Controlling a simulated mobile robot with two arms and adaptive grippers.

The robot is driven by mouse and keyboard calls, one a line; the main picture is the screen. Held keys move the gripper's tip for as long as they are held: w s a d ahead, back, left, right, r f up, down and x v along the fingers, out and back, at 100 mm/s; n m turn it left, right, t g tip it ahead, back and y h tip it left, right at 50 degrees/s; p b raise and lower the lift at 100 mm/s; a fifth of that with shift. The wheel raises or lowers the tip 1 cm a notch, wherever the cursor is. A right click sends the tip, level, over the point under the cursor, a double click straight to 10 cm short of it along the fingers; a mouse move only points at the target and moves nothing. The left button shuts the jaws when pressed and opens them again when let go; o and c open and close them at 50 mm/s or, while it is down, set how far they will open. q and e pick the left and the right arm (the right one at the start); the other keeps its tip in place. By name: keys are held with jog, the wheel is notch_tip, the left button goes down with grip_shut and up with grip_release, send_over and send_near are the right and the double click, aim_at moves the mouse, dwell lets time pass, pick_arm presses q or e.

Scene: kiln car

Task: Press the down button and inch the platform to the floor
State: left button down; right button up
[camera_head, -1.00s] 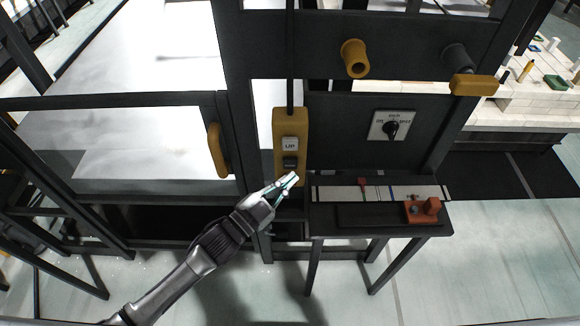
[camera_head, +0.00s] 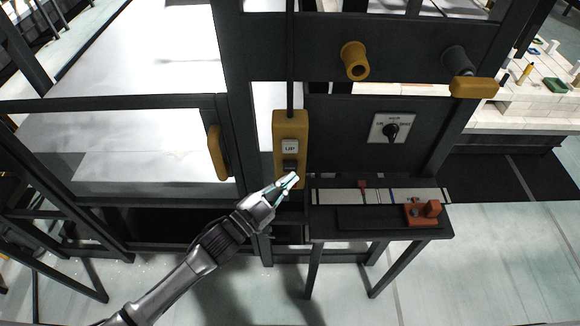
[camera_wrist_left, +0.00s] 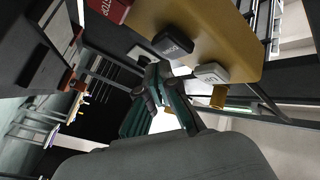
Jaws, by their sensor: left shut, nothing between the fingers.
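A yellow control box (camera_head: 291,122) hangs on a black cable at the frame's front post. Its pale upper button (camera_head: 290,147) and dark lower down button (camera_head: 290,166) face me. My left gripper (camera_head: 291,181) is shut and empty, its tips just below the dark button. In the left wrist view the closed fingers (camera_wrist_left: 158,76) point at the dark button (camera_wrist_left: 172,45), with the pale button (camera_wrist_left: 211,73) to the right. Whether the tips touch the button I cannot tell. A broad white surface (camera_head: 130,130) lies behind the black frame at left; whether it is the platform is unclear. My right gripper is not in view.
A rotary switch (camera_head: 391,129) sits on the black panel right of the box. Yellow handles (camera_head: 218,152) project from the frame. A small dark table (camera_head: 385,217) with a red-brown block (camera_head: 423,211) stands below. Pale floor lies open at right.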

pick_arm(q)
jog(key=shift+w, duration=0.2)
dwell(0.5)
jog(key=shift+w, duration=0.25)
